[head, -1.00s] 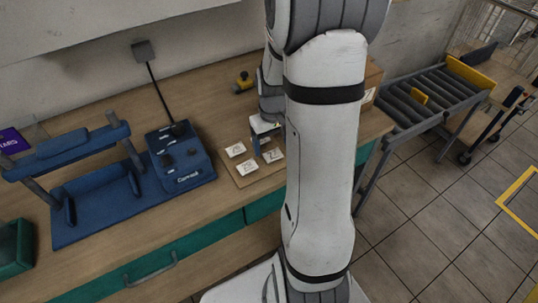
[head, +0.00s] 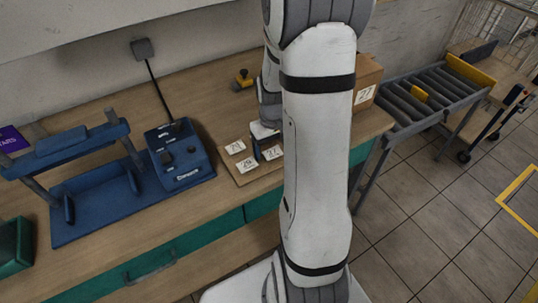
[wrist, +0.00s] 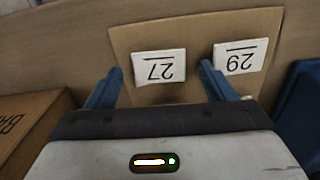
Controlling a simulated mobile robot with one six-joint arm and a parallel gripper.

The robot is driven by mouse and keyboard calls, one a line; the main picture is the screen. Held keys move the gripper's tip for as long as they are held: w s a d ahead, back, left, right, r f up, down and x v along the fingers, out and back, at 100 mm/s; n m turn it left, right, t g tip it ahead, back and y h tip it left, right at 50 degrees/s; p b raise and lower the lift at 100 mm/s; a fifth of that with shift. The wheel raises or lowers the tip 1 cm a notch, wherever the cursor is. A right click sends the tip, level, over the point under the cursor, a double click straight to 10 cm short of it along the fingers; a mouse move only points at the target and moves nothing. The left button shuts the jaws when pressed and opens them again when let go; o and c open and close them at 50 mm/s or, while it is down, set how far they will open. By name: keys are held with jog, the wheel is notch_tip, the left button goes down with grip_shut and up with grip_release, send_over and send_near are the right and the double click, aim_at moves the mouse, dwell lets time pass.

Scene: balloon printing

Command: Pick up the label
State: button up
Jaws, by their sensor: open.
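In the wrist view, label 27 (wrist: 158,66) lies ahead between the fingertips, and label 29 (wrist: 240,56) is just right of the right finger. My gripper (wrist: 160,72) is open and empty, with its blue fingers spread on either side of label 27. I cannot tell whether the fingertips touch the sheet. In the head view my arm hides part of the gripper.
A blue printer-like device (head: 181,158) and a blue stand (head: 75,190) are left of the labels. A cardboard box (head: 367,82) marked 27 stands behind my arm, right of the labels. A roller conveyor (head: 430,90) is at right.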

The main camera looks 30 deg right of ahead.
jog(key=shift+c, duration=0.2)
jog(key=c, duration=1)
